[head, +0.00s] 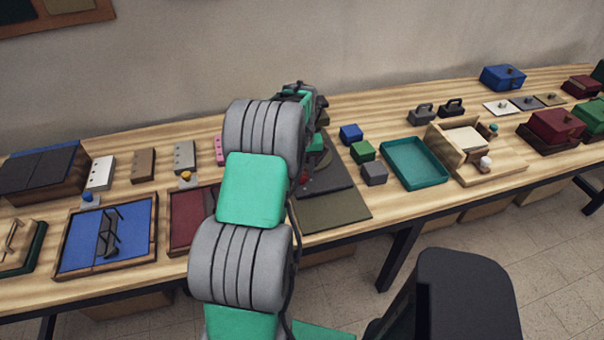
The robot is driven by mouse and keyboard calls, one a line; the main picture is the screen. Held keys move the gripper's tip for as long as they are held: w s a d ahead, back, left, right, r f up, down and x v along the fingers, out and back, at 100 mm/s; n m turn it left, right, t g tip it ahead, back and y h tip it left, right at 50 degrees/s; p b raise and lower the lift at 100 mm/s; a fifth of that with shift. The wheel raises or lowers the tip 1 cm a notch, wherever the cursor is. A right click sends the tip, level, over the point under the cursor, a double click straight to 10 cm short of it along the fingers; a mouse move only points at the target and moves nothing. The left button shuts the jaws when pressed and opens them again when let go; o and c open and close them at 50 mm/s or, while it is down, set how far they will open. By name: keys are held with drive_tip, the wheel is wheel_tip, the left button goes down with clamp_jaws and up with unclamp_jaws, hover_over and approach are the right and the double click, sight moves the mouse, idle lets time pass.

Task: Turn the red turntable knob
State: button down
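A dark, flat base (338,180) lies on the table just right of my arm, and part of a round grey-brown platter (322,160) shows on it. A small red knob (305,178) shows near the base's left side, close against the outline of my arm. My arm covers the left part of this device. The dark end of my arm, with my gripper (318,106), is at the far side, above and behind the platter. Its fingers cannot be made out, so I cannot tell whether it is open or touches anything.
An olive panel (332,212) lies in front of the base. Blue (351,134), green (362,151) and grey (374,173) blocks stand to its right, then a teal tray (388,148). A dark red panel (188,220) lies left of my arm. The wall stands behind the table.

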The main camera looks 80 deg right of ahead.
sight(302, 173)
drive_tip(key=m+b, duration=0.1)
drive_tip(key=m, duration=0.3)
drive_tip(key=shift+m, duration=0.3)
drive_tip(key=m, duration=0.4)
drive_tip(key=shift+b, duration=0.4)
drive_tip(key=shift+m, duration=0.3)
drive_tip(key=c, duration=0.9)
unclamp_jaws()
wheel_tip(302, 173, up, 8)
drive_tip(key=shift+f+b, duration=0.1)
drive_tip(key=shift+b, duration=0.35)
